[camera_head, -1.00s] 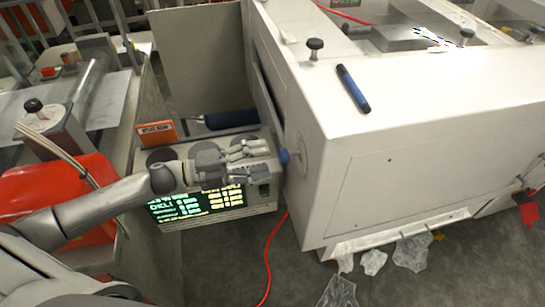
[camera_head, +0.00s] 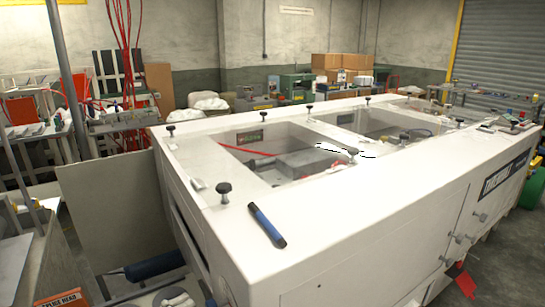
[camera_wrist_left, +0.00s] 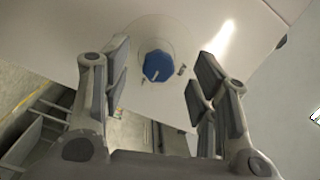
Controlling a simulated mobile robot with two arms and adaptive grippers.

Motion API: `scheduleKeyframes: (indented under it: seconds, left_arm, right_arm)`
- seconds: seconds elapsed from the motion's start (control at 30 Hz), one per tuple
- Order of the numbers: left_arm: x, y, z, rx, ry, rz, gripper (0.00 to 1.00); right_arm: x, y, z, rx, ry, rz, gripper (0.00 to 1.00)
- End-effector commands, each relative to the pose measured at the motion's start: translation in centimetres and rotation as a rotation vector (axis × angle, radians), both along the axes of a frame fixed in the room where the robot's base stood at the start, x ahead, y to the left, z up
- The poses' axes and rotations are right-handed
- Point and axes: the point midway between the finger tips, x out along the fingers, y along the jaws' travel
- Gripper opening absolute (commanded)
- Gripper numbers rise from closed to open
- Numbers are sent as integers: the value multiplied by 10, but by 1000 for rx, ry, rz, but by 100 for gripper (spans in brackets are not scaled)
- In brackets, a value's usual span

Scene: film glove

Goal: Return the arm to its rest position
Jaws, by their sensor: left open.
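My left gripper (camera_wrist_left: 160,76) shows in the left wrist view with its two fingers spread wide and nothing held between them. A blue knob (camera_wrist_left: 157,66) with a white mark sits on the white machine's side (camera_wrist_left: 225,20), seen between the fingertips; I cannot tell the exact distance, but no finger appears to touch it. In the head view only what looks like the gripper's grey fingertips shows at the bottom edge, beside the machine; the rest of the arm is out of frame. My right gripper is in neither view.
The large white machine (camera_head: 340,230) with windowed openings fills the middle and right. A dark blue roller (camera_head: 155,265) and an orange sign (camera_head: 64,300) are at lower left. Shelves and boxes (camera_head: 340,64) stand behind.

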Motion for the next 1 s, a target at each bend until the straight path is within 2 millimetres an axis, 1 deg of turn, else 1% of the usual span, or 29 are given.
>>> scheduleKeyframes:
  seconds: [0.03,0.1,0.27,0.37,0.47,0.57,0.67,0.77,0.8,1.0]
  left_arm:
    - [2,-4,-3,-34,35,54,54]
    - [8,-6,-8,-77,92,145,54]
    - [11,-3,-25,-171,250,354,54]
    - [7,2,-40,-229,370,486,54]
    - [-5,7,-57,-285,504,620,54]
    - [-23,13,-75,-335,648,750,54]
    - [-49,17,-94,-378,803,875,54]
    - [-81,19,-111,-411,962,991,54]
    - [-94,19,-118,-421,1027,1035,54]
    - [-156,15,-136,-448,1288,1195,54]
  right_arm:
    - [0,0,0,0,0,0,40]
    - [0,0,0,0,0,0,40]
    - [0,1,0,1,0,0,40]
    - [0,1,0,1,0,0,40]
    - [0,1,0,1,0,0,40]
    - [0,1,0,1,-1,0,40]
    - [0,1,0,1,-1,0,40]
    - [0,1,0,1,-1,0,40]
    - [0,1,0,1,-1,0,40]
    - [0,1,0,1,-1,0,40]
